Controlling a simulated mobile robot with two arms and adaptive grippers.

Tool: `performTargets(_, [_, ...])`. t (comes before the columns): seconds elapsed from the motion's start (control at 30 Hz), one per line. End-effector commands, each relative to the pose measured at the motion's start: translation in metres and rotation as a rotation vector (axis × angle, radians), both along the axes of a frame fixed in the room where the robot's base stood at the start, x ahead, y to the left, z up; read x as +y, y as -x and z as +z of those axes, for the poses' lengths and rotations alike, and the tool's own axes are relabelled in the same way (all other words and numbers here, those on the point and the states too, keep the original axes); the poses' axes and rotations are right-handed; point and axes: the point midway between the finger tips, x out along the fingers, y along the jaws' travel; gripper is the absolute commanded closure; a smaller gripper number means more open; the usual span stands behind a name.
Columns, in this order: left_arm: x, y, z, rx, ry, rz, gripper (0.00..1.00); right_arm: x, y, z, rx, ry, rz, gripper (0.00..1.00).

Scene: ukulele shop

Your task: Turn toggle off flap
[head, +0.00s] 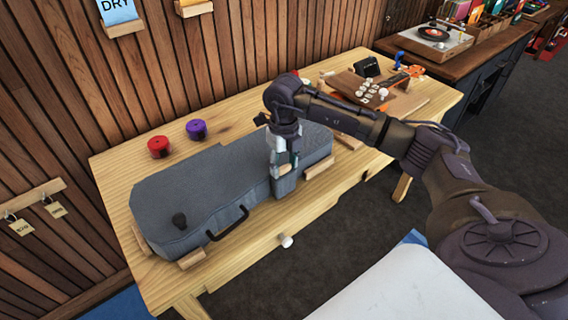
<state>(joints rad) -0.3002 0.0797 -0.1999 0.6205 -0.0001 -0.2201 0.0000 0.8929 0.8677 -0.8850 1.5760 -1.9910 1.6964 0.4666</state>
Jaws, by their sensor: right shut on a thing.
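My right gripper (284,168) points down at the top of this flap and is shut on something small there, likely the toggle. The fingers mostly hide the toggle, so its angle cannot be told. My left gripper is not in view.
Wooden blocks (192,259) brace the case. Red (158,146) and purple (197,129) round items sit behind it on the wooden table (125,165). A white knob (286,240) sticks out in front.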

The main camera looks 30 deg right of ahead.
Motion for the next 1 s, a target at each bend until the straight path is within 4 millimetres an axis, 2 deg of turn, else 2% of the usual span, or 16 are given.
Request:
performTargets(0.33, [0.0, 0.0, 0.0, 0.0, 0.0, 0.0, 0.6, -0.001, 0.0, 0.001, -0.001, 0.001, -0.007, 0.83])
performTargets(0.37, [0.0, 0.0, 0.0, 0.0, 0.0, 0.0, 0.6, -0.001, 0.0, 0.001, -0.001, 0.001, -0.007, 0.47])
performTargets(0.5, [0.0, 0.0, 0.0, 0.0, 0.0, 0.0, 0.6, -0.001, 0.0, 0.0, -0.001, 0.0, -0.006, 0.23])
performTargets(0.83, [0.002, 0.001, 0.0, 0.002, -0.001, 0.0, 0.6, 0.0, 0.0, 0.001, -0.001, 0.0, -0.004, 0.23])
performTargets(1.0, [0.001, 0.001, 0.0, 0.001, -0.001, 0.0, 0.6, 0.0, -0.001, 0.019, -0.005, 0.001, -0.004, 0.23])
